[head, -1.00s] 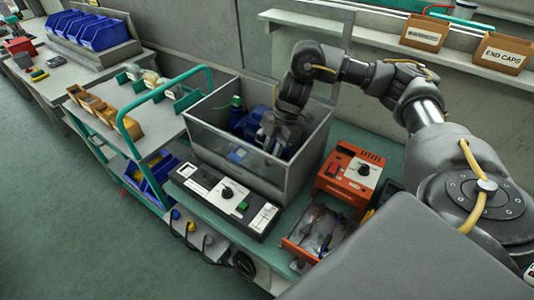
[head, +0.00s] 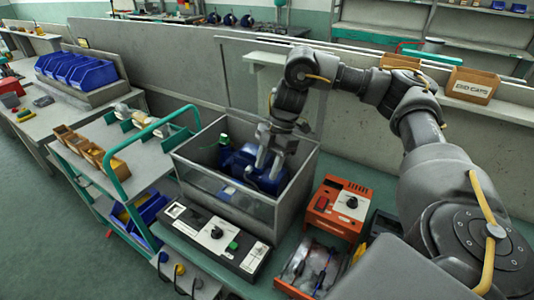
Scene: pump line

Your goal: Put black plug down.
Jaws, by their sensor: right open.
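My right gripper (head: 269,157) is open, with its fingers pointing down into the grey open-topped tank (head: 300,182). A blue pump (head: 240,163) sits in the tank, and the fingers are in front of part of it. I cannot tell whether they touch it. A green part (head: 223,139) stands at the pump's left end. I cannot make out the black plug; nothing clearly shows between the fingers. My left gripper is not in view.
A control box (head: 216,233) with a black knob stands in front of the tank. An orange device (head: 338,205) and a parts tray (head: 312,262) are at its right. A trolley with a green rail (head: 140,138) stands left. A low wall runs behind.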

